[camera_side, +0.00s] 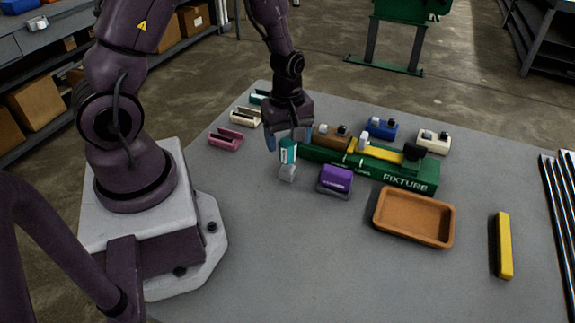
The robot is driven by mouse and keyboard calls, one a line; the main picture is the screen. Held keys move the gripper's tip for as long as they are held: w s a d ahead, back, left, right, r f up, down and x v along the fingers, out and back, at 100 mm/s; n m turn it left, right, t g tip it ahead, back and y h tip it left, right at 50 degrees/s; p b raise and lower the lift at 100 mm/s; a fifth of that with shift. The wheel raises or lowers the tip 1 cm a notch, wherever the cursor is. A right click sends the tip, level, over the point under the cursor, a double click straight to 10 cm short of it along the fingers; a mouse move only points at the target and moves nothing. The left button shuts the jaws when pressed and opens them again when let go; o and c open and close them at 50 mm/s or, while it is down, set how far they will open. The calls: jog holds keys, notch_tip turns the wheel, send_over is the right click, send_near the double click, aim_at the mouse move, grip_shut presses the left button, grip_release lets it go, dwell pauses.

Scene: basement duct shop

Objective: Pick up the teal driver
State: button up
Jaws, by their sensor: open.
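The teal driver (288,151) has a teal upper part with a pale label and a grey lower end. It stands roughly upright, slightly tilted, on the grey table, left of the green fixture. My gripper (289,143) is above it, pointing down, with its blue-tipped fingers apart. The fingers are on either side of the driver's top. I cannot tell whether either finger touches it. The far side of the driver is hidden.
The green fixture (400,173) holds brown and yellow pieces. A purple block (337,178) stands close right of the driver. A tan tray (376,224) and a yellow bar (504,245) lie farther right. Pink (226,139) and cream clips lie left. The front table is clear.

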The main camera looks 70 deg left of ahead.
jog(key=shift+d+f, duration=0.1)
jog(key=shift+f, duration=1.85)
jog(key=c, duration=1.1)
jog(key=shift+r, duration=0.1)
notch_tip(320, 180, up, 10)
